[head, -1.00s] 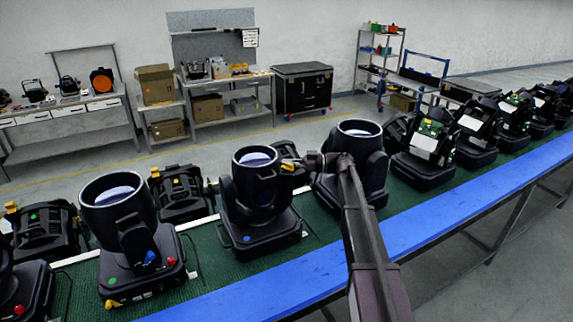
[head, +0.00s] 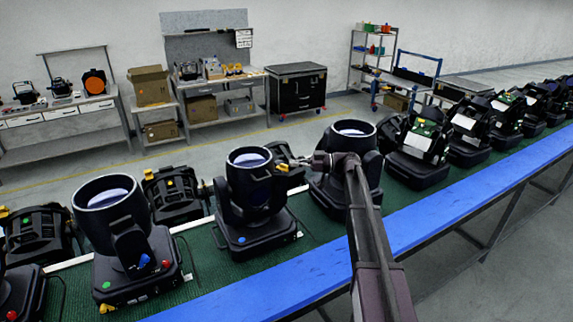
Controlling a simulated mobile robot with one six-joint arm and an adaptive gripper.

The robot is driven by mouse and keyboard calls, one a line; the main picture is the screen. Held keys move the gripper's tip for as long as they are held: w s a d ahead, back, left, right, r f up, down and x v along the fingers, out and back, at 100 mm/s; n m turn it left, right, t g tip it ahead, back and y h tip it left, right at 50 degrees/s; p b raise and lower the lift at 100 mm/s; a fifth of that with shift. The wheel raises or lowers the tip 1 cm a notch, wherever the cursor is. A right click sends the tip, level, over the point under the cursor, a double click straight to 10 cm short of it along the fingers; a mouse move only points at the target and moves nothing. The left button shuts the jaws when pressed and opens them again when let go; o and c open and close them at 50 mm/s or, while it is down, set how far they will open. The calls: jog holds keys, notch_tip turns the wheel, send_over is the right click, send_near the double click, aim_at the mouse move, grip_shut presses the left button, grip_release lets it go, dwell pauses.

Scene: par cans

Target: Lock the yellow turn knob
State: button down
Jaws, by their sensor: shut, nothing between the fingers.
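A black moving-head light (head: 252,205) stands upright on the green belt, with a round lens on top and a blue dot on its base. A small yellow knob (head: 282,168) shows at the right side of its head. My gripper (head: 298,162) is shut and empty just right of this knob, between this light and the neighbouring one (head: 345,190). The gripper is small and dark here, and I cannot tell whether it touches the knob. The knob's turn position is too small to read.
Another light (head: 118,225) stands at the left with blue, red and yellow parts. Black units, one with a yellow part (head: 169,182), lie behind. A blue rail (head: 430,215) borders the green belt (head: 205,255). More lights line the belt at the right.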

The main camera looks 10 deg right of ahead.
jog(key=shift+s+d, duration=0.15)
jog(key=shift+d, duration=1.45)
